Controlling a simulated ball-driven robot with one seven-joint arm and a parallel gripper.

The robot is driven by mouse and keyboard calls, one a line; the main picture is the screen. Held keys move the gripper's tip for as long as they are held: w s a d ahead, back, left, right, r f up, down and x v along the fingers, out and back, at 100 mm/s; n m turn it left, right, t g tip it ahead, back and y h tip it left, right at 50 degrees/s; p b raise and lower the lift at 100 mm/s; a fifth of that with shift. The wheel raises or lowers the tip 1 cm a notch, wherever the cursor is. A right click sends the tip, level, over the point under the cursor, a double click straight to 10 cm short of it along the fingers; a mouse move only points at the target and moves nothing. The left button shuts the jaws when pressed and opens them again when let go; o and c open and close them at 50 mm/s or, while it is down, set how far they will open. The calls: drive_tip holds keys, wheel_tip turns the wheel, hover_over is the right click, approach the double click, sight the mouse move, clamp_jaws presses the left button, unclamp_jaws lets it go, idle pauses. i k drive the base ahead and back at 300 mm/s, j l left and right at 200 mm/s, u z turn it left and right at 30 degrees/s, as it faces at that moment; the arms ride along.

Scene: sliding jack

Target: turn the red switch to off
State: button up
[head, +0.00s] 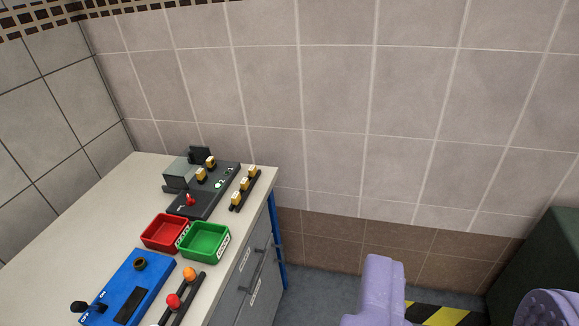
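A small red switch (190,199) stands up from the near left part of a dark control panel (211,198) on the worktop. Small white markings lie to its left, too small to read. The same panel carries yellowish knobs and small light round parts farther back. The switch's exact setting cannot be read from here. My gripper's fingertips do not show; only purple parts of my own body appear at the bottom right, well away from the panel and touching nothing visible.
The pale worktop (60,240) holds a red bin (165,233), a green bin (205,242), a blue fixture (128,288), a rail with orange and red balls (188,290) and a strip of yellowish blocks (245,189). Grey drawers (255,280) are below. A dark green block (545,265) stands right.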

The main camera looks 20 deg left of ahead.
sight(191, 201)
drive_tip(key=i+l+z, duration=0.1)
drive_tip(key=i, duration=0.6)
drive_tip(key=i+l, duration=0.2)
drive_tip(key=i, duration=0.5)
drive_tip(key=i+u, duration=0.75)
drive_tip(key=i+l+u, duration=0.15)
drive_tip(key=u, duration=0.25)
drive_tip(key=i+j+u, duration=0.15)
drive_tip(key=i+u, duration=0.7)
